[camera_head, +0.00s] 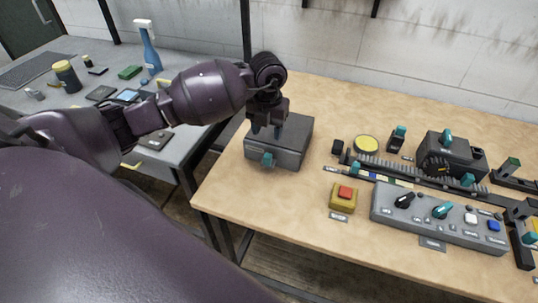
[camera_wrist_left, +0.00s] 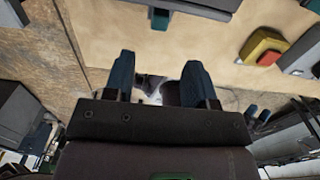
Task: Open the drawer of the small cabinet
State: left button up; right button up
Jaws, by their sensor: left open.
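The small cabinet (camera_head: 292,142) is a low grey box near the left end of the wooden workbench. Its teal drawer handle (camera_head: 267,160) is on the front face, and the drawer looks shut. My left gripper (camera_head: 266,130) points down in front of the cabinet's top in the head view and hides part of it; I cannot tell whether they touch. In the left wrist view the gripper (camera_wrist_left: 158,78) has its two blue fingers apart with nothing held. There the teal handle (camera_wrist_left: 160,18) and the cabinet's edge (camera_wrist_left: 200,4) show at the top, beyond the fingertips. My right gripper is not in view.
A yellow box with a red button (camera_head: 344,196) stands right of the cabinet. A grey control panel (camera_head: 440,216) with knobs and buttons lies farther right, with a toothed rack (camera_head: 410,170) behind it. The workbench (camera_head: 235,200) is bare in front of the cabinet.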

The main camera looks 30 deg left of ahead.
aim_at(268, 155)
pick_arm(q)
notch_tip(268, 155, down, 11)
jog(key=shift+r, duration=0.1)
grip_shut()
dwell(0.7)
